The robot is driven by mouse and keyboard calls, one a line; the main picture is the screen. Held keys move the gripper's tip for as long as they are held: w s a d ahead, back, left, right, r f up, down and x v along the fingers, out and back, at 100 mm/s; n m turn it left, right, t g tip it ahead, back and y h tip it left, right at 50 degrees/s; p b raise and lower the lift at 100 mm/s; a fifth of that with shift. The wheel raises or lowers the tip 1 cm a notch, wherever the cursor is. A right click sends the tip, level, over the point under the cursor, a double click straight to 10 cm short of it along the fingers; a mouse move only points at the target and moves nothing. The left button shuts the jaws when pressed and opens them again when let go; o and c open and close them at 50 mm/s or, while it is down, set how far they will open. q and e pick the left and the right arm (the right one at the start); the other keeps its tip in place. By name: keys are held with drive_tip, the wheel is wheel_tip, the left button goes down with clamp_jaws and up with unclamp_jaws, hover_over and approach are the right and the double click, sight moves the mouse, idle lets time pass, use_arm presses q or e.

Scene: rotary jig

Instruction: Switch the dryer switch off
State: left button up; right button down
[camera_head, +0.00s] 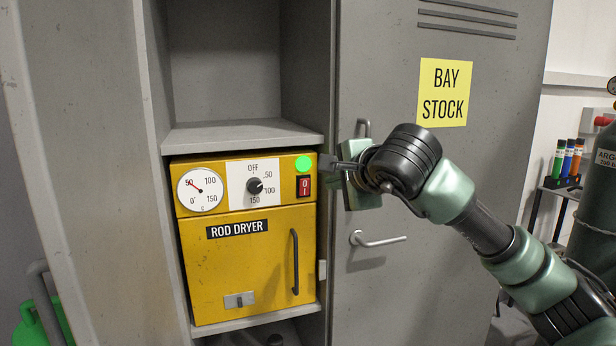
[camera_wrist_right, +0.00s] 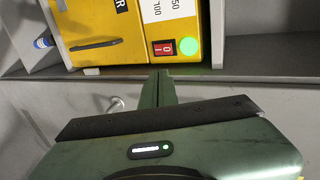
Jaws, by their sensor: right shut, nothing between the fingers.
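The yellow rod dryer (camera_head: 240,274) sits in a grey locker bay. Its red rocker switch (camera_head: 304,187), marked 0 and I, is at the upper right of its front panel, below a lit green lamp (camera_head: 303,164). In the right wrist view the red switch (camera_wrist_right: 164,48) lies just beyond the fingertips, with the green lamp (camera_wrist_right: 189,46) beside it. My right gripper (camera_head: 326,163) is shut and empty, just right of the switch and a little higher. I cannot tell any contact with the panel. My left gripper is not in view.
A shelf (camera_head: 240,137) is above the dryer. The dryer has a dial knob (camera_head: 254,186), a gauge (camera_head: 200,190) and a door handle (camera_head: 295,262).

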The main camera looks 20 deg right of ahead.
drive_tip(key=p, duration=0.4)
approach(306, 182)
wheel_tip(306, 182, down, 3)
drive_tip(key=w, duration=0.1)
drive_tip(key=w+p, duration=0.1)
drive_tip(key=w, duration=0.3)
drive_tip(key=shift+a+r+p, duration=0.1)
drive_tip(key=shift+r+p, duration=0.1)
drive_tip(key=shift+p, duration=0.15)
drive_tip(key=shift+w, duration=0.4)
drive_tip(key=shift+f, duration=0.1)
